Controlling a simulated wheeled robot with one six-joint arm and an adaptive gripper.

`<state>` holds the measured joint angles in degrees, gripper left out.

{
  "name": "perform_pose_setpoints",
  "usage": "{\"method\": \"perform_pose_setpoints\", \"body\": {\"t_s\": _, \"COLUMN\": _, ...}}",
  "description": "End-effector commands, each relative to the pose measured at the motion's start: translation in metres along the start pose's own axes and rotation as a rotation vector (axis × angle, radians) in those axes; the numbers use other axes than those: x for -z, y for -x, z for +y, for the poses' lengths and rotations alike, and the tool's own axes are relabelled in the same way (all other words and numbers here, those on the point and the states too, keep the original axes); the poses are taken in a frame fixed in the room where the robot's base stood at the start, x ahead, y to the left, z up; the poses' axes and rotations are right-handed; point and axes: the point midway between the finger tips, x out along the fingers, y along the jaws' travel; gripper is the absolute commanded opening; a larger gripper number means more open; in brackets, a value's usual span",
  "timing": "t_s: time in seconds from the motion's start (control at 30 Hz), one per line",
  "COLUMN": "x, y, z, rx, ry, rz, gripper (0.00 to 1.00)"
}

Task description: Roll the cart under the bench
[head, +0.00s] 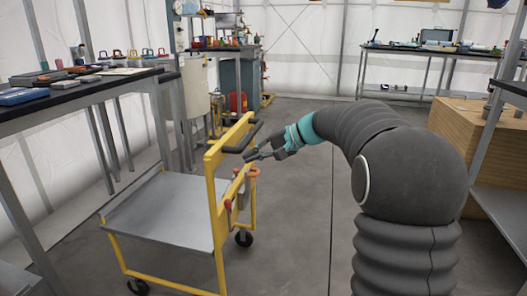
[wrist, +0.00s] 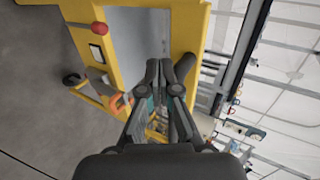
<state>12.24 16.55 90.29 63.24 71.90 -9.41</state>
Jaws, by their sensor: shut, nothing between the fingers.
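The yellow cart (head: 165,205) has a grey flat deck, an upright yellow end frame with a dark push bar, and black casters. It stands on the floor just right of the left bench (head: 90,91), which has a dark top and grey legs. My gripper (head: 251,156) is shut and empty, beside the upper right of the cart's end frame. I cannot tell whether it touches the frame. In the wrist view, my shut fingertips (wrist: 160,66) overlap the yellow frame of the cart (wrist: 196,35), with an orange-red part close by.
Tools and cases lie on the left bench. Another bench (head: 420,50) stands at the back right, and a wooden box (head: 467,135) is at the right. A red canister (head: 237,103) stands near the back workstation. The floor (head: 305,190) right of the cart is clear.

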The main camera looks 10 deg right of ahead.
Motion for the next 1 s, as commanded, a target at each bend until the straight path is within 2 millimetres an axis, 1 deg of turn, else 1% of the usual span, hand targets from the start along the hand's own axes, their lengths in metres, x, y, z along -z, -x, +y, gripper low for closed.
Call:
{"method": "perform_pose_setpoints", "body": {"t_s": 0.03, "x": -0.001, "y": -0.011, "z": 0.0, "rx": 0.0, "ry": 0.0, "rz": -0.004, "gripper": 0.0}}
{"method": "perform_pose_setpoints", "body": {"t_s": 0.2, "x": -0.001, "y": -0.041, "z": -0.002, "rx": -0.001, "ry": 0.0, "rz": -0.002, "gripper": 0.0}}
{"method": "perform_pose_setpoints", "body": {"t_s": 0.4, "x": -0.001, "y": -0.061, "z": -0.015, "rx": -0.001, "ry": 0.001, "rz": -0.001, "gripper": 0.0}}
{"method": "perform_pose_setpoints", "body": {"t_s": 0.6, "x": 0.0, "y": -0.069, "z": -0.02, "rx": 0.0, "ry": 0.0, "rz": 0.0, "gripper": 0.0}}
{"method": "perform_pose_setpoints", "body": {"t_s": 1.0, "x": 0.001, "y": -0.069, "z": -0.02, "rx": -0.001, "ry": -0.002, "rz": 0.002, "gripper": 0.0}}
